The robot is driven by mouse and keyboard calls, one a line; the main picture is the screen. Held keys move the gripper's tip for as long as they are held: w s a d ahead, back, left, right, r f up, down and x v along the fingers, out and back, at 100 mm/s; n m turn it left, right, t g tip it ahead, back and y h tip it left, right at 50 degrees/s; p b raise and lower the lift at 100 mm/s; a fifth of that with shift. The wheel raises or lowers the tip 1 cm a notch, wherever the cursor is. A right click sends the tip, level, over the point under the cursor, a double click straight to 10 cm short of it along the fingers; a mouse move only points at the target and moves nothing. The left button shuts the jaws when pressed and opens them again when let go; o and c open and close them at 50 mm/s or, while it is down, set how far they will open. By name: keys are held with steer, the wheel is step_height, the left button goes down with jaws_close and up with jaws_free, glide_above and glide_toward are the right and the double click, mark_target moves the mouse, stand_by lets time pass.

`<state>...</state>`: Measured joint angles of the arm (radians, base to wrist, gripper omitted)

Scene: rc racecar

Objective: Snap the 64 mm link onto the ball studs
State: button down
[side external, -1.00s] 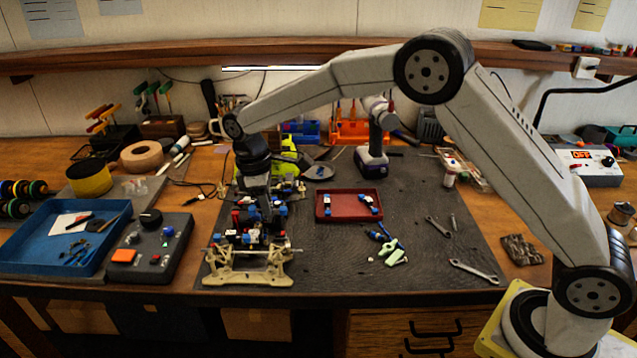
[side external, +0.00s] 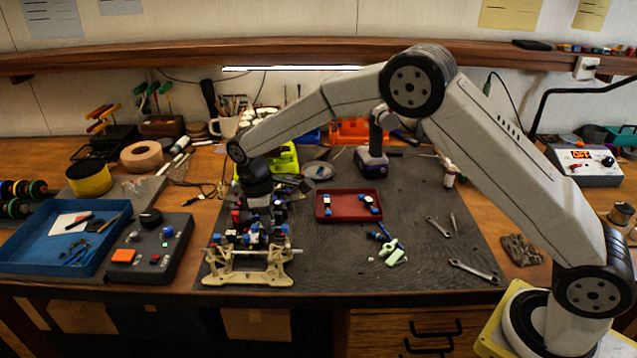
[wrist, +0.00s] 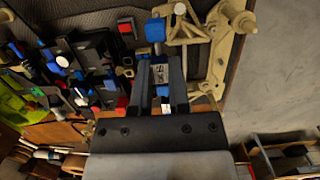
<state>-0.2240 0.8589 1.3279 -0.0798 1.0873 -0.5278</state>
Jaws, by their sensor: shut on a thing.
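My gripper (wrist: 160,62) is shut on a link with blue ends (wrist: 155,30) and a pale middle between the two fingers. In the wrist view one blue end sticks out past the fingertips, over the edge of the cream chassis part (wrist: 190,32). In the side view my gripper is low over the car (side external: 248,266), among its red, blue and black parts. The link and the ball studs there are too small and crowded to tell apart. I cannot tell whether the link touches any stud.
A red tray (side external: 349,217) right of the car holds two blue-and-white pieces. Blue and pale green parts (side external: 394,256) and wrenches (side external: 473,271) lie on the dark mat. A control box (side external: 150,262) and a blue tray (side external: 20,262) stand at left. The mat's right part is mostly clear.

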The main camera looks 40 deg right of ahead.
steer(key=shift+f, duration=0.4)
steer(key=shift+f, duration=1.1)
stand_by(1.6)
steer(key=c, duration=0.5)
jaws_free()
steer(key=shift+r, duration=0.1)
steer(key=shift+w+a+r, duration=0.15)
steer(key=shift+r, duration=1.1)
steer(key=shift+w+a+r, duration=0.1)
steer(key=shift+r, duration=1.2)
steer(key=shift+w+a+r, duration=0.15)
steer(key=shift+r, duration=1.1)
